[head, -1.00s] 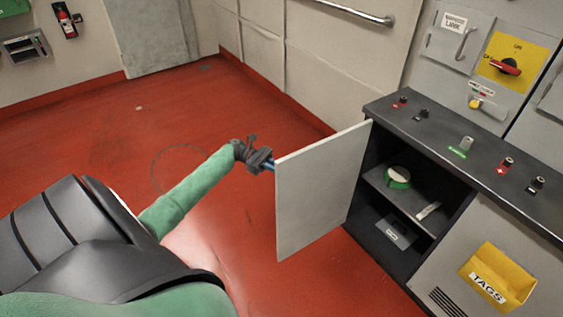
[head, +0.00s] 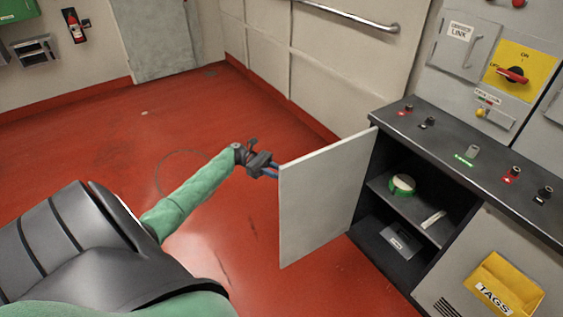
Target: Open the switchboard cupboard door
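The switchboard cupboard door (head: 322,200) is a light grey panel that stands swung out from the cupboard (head: 383,236). The cupboard's dark inside and its shelf (head: 428,214) show. My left gripper (head: 273,171) is at the door's free edge, on the far side from the cupboard. My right gripper is not in view.
A green tape roll (head: 402,186) and a small pale item (head: 433,220) lie on the shelf. A yellow TAGS bin (head: 505,286) hangs on the front at the right. Terminals stand on the dark counter (head: 448,146). Red floor (head: 110,150) is clear at the left.

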